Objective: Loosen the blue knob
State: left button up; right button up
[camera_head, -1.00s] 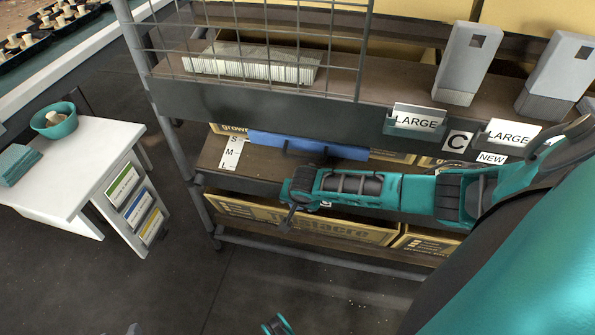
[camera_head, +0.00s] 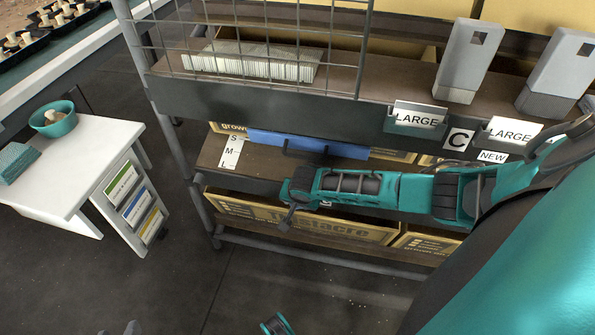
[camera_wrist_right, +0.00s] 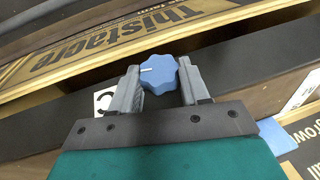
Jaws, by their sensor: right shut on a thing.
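The blue knob (camera_wrist_right: 160,74) has a lobed rim and a short white mark on its face. It shows in the right wrist view between the two grey fingers of my right gripper (camera_wrist_right: 162,88), which is shut on it. In the head view my right arm reaches left across the shelf rack, and my right gripper (camera_head: 289,212) is at the front of the lower shelf. The knob is not visible there.
A shelf rack (camera_head: 260,190) holds a blue panel (camera_head: 300,146), Thistacre boxes (camera_head: 330,228), and grey dispensers (camera_head: 462,62) above LARGE labels. A white table (camera_head: 75,165) with a teal bowl (camera_head: 52,120) stands left. The floor between is clear.

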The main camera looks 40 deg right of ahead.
jog(key=g+h, duration=0.1)
jog(key=g+h+p, duration=0.1)
jog(key=n+g+h+p, duration=0.1)
jog(key=shift+w+a+f+g, duration=0.2)
jog(key=shift+w+a+g, duration=0.05)
jog(key=shift+a+g, duration=0.1)
jog(key=shift+g+h+b, duration=0.55)
jog(key=shift+h, duration=0.05)
pick_arm(q)
jog(key=shift+s+a+r, duration=0.1)
jog(key=shift+s+r, duration=0.05)
pick_arm(e)
jog(key=shift+r, duration=0.1)
dwell(0.3)
jog(key=o, duration=1.1)
jog(key=shift+w, duration=0.1)
jog(key=shift+c, duration=0.2)
